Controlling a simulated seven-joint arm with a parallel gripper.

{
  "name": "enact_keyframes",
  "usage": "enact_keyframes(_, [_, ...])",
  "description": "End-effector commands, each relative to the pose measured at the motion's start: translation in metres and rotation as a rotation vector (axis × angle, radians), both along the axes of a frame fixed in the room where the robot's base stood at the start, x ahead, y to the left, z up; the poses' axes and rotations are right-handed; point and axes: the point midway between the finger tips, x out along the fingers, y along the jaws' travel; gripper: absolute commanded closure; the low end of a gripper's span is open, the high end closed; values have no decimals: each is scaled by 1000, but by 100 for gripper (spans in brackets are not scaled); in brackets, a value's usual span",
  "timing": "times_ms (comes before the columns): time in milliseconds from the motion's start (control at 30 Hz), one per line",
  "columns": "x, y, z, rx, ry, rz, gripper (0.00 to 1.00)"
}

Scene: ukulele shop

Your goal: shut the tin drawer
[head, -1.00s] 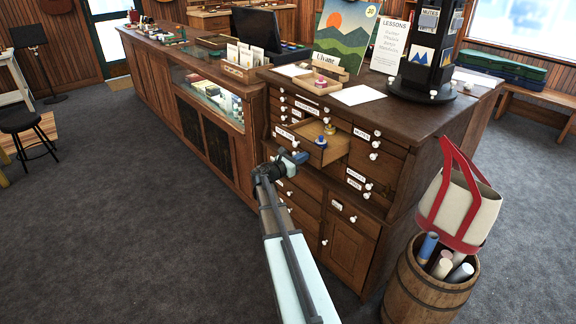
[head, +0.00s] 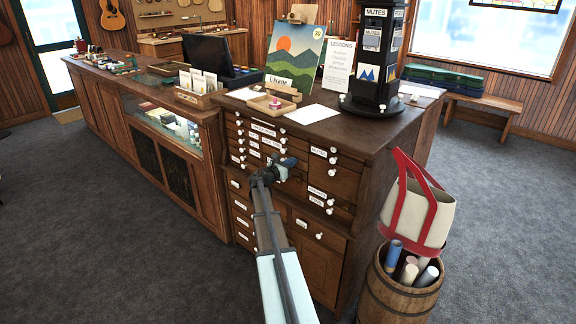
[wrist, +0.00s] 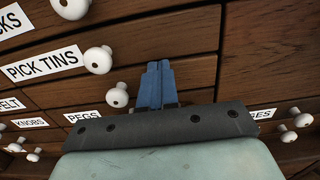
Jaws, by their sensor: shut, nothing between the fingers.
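The tin drawer, labelled PICK TINS, shows in the wrist view as a brown wooden front (wrist: 195,38) with a white knob (wrist: 98,60). It looks in line with the fronts around it, and no open drawer or tins show in either view. My gripper (wrist: 159,66) has its blue fingers together and empty, right at the drawer front and to the right of the knob. I cannot tell whether the tips still touch. In the head view my gripper (head: 291,162) hides part of the cabinet front.
The drawer cabinet (head: 322,264) has several other shut drawers with white knobs. On its top stand a painting (head: 296,58), a small wooden tray (head: 272,103) and a black rotating stand (head: 374,60). A barrel (head: 392,297) with rolls and a tote bag (head: 437,217) stand at right.

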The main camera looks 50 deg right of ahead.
Motion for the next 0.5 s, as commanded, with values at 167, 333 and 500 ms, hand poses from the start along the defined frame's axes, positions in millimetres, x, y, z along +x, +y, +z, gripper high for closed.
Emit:
enact_keyframes(167, [0, -9, 1, -3, 0, -2, 100])
enact_keyframes(333, [1, -11, 2, -4, 0, -3, 100])
enact_keyframes(500, [1, -10, 2, -5, 0, -3, 100])
